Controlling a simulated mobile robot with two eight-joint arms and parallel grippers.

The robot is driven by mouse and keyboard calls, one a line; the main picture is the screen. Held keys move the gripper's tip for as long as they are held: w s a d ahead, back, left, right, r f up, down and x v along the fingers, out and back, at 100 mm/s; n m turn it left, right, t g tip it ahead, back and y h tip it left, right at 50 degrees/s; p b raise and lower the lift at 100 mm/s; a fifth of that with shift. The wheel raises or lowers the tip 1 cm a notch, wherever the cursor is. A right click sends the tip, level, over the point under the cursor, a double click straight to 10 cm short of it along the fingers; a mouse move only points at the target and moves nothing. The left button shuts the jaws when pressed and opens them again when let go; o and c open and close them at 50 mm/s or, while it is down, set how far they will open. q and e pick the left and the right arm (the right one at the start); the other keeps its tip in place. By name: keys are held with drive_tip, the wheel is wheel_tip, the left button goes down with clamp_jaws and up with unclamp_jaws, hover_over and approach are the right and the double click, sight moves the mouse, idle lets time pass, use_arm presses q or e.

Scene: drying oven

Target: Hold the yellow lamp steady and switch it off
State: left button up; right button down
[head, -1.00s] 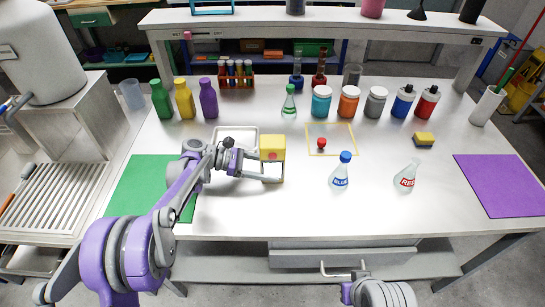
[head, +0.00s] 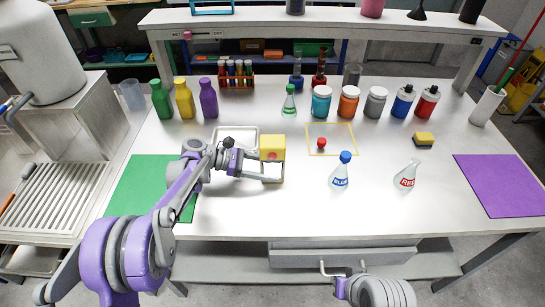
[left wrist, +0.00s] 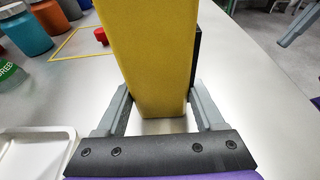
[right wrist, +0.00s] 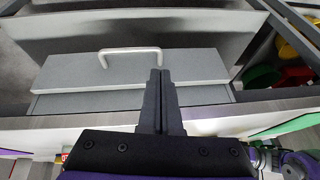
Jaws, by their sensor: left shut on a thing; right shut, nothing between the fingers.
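My left gripper (head: 262,172) is shut on the lamp from the left side. In the left wrist view the lamp's yellow body (left wrist: 160,60) rises between the two fingers (left wrist: 160,112). My right gripper (right wrist: 160,85) is shut and empty, below the table's front edge, facing the drawer. In the head view only part of the right arm shows at the bottom; its fingertips are hard to make out.
A drawer with a handle (right wrist: 130,52) lies ahead of my right gripper. A small red object (head: 321,142), a BLUE flask (head: 341,172) and a RED flask (head: 407,175) stand to the right. Bottles and jars line the back.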

sight(273, 156)
drive_tip(key=w+a+r+m+t+y, duration=0.2)
drive_tip(key=w+a+r+m+y, duration=0.25)
drive_tip(key=a, duration=0.25)
drive_tip(key=w+a+r+m+t+y, duration=0.2)
drive_tip(key=w+a+r+m+y, duration=0.25)
drive_tip(key=w+a+m, duration=0.2)
drive_tip(key=w+r+m+t+y, duration=0.1)
drive_tip(key=w+r+m, duration=0.1)
drive_tip(key=w, duration=0.4)
drive_tip(key=w+r+m+t+y, duration=0.1)
drive_tip(key=w+r+m+t, duration=0.1)
drive_tip(key=w, duration=0.4)
drive_tip(key=shift+w+a+m, duration=0.25)
drive_tip(key=shift+a+m, duration=0.2)
drive_tip(key=shift+m, duration=0.05)
idle(0.9)
